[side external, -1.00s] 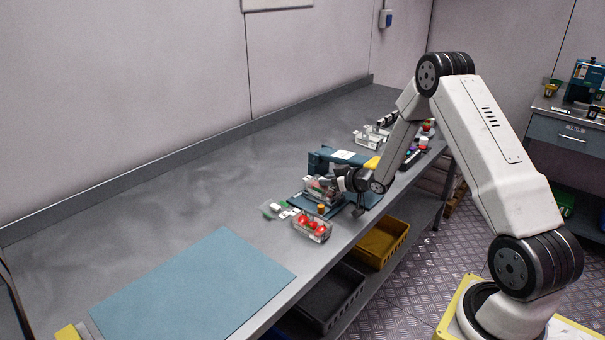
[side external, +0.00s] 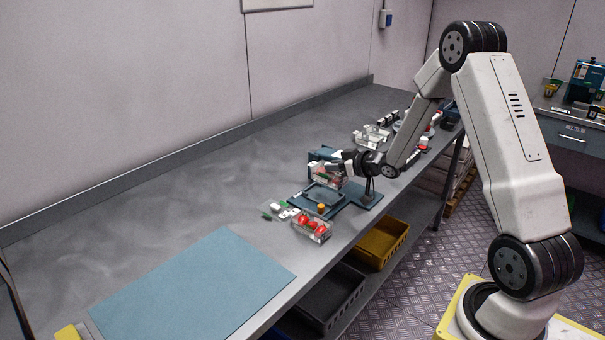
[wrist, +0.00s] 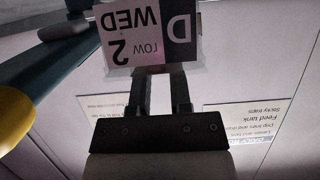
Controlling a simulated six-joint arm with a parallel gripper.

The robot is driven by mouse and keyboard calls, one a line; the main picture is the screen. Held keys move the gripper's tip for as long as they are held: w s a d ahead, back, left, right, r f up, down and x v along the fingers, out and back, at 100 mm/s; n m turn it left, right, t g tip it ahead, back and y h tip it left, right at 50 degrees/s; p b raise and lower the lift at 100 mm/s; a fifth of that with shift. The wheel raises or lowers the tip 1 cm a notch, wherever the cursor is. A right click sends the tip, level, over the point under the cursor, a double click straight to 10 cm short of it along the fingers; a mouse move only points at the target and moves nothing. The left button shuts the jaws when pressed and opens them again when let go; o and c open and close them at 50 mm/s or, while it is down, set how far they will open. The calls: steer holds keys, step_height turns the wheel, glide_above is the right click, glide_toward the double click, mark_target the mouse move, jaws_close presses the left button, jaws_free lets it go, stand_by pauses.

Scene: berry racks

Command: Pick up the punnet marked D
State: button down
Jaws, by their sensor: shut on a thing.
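A clear punnet with red contents (side external: 325,176) is held in my gripper (side external: 338,166), raised above the blue rack (side external: 345,208) in the side external view. In the wrist view, its pale label (wrist: 128,42) appears upside down and reads D, row 2, WED. My gripper's two dark fingers (wrist: 162,72) reach up to the punnet, just below the label. The fingertips are partly hidden by the punnet. Its base looks clear of the rack.
Another clear punnet with red fruit (side external: 311,227) stands in front of the rack. A small orange item (side external: 321,208) sits by the rack's near edge. Clear containers (side external: 370,137) stand farther back. A flat blue mat (side external: 195,290) lies on the near bench, with bare bench behind it.

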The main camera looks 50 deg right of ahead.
steer(key=s+a+r, duration=0.4)
steer(key=s+r, duration=0.2)
steer(key=s, duration=0.4)
steer(key=shift+s+r, duration=0.2)
steer(key=shift+r, duration=0.1)
steer(key=shift+w, duration=0.1)
stand_by(0.3)
